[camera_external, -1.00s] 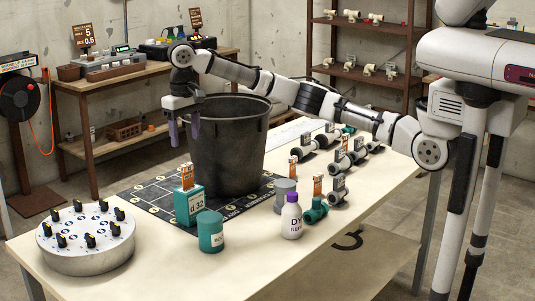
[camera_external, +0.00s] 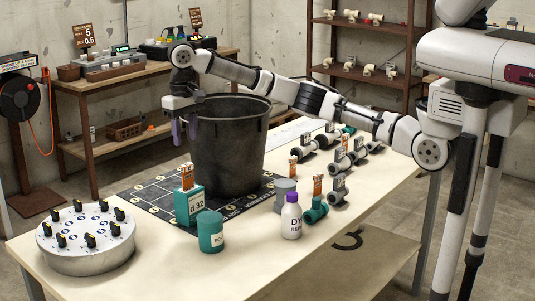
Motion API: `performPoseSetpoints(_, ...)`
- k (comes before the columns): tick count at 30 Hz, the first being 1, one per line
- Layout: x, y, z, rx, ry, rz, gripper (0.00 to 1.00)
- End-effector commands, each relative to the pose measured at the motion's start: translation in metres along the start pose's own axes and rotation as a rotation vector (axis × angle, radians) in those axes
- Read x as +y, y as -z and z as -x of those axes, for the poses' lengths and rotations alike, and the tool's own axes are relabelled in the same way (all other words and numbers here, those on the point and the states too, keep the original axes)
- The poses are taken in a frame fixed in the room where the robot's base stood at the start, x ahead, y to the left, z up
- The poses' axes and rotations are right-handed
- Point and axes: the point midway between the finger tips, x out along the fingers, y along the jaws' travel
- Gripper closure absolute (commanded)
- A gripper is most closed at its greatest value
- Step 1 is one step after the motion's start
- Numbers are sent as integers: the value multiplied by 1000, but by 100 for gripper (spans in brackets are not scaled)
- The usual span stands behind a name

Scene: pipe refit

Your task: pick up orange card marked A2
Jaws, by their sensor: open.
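Several small orange cards stand on the table, and their marks are too small to read, so I cannot tell which is A2. One orange card (camera_external: 187,177) stands upright on the teal box (camera_external: 189,208) marked d 32. Another orange card (camera_external: 317,186) stands at the teal pipe fitting (camera_external: 315,211). A third orange card (camera_external: 293,166) stands farther back among the grey pipe fittings. My gripper (camera_external: 184,133) is open and empty, with its purple fingers pointing down. It hangs in front of the black bin's left side, above the d 32 box and its card.
The large black bin (camera_external: 228,150) stands on the dark marked mat (camera_external: 145,196). The table's front right is clear.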

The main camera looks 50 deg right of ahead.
Motion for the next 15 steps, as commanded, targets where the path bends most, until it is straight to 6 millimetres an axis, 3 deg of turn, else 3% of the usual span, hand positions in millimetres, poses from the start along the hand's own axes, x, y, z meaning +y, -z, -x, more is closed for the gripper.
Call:
performPoseSetpoints(8, 4, 0, -2, 4, 5, 19, 58)
performPoseSetpoints(11, 19, -2, -5, 24, 25, 113, 58)
performPoseSetpoints(15, 61, -17, -12, 81, 54, 406, 58)
